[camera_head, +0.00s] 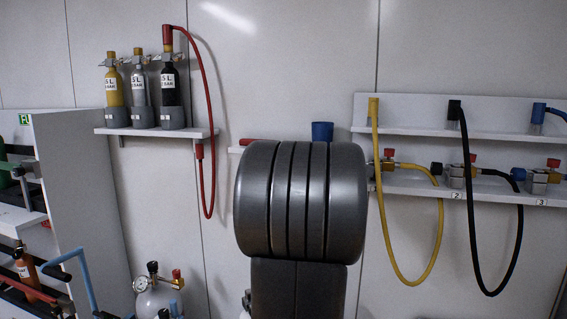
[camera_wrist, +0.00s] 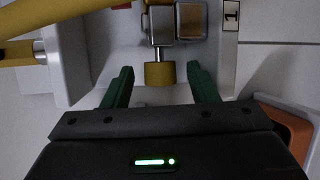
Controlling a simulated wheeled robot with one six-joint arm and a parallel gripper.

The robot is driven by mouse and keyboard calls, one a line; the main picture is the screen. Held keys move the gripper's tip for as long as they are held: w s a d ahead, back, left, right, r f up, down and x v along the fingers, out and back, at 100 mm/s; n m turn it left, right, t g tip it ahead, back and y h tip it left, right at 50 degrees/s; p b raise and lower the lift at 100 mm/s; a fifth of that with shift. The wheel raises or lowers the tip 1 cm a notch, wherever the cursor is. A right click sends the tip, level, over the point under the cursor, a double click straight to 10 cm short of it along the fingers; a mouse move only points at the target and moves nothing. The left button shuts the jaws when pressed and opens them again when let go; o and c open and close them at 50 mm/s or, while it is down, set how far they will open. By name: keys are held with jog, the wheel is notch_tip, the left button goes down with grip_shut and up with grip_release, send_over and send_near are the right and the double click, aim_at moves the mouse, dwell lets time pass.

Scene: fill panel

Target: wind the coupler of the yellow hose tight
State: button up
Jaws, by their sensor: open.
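The yellow hose (camera_head: 440,225) hangs in a loop from the upper shelf of the right panel and rises to the valve marked 1 (camera_head: 390,168). In the wrist view, a short yellow cylinder (camera_wrist: 159,75), which looks like the coupler, sits on a steel stem of the valve block (camera_wrist: 190,20). My gripper (camera_wrist: 160,69) is open, with its green fingers on either side of this yellow cylinder and a gap on both sides. How tightly it sits cannot be told. In the head view my dark arm hides my gripper and the valve's left side.
The black hose (camera_head: 520,235) hangs to the right, beside valve 2. A blue fitting (camera_head: 538,112) is farther right. The panel's lower shelf (camera_head: 480,195) runs under the valves. Several bottles and a red hose (camera_head: 210,85) are at the left shelf. Thick yellow parts (camera_wrist: 45,20) cross the wrist view's upper left.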

jog(key=shift+r+g+y+p, duration=0.3)
jog(key=shift+r+g+p, duration=0.1)
jog(key=shift+p, duration=2.15)
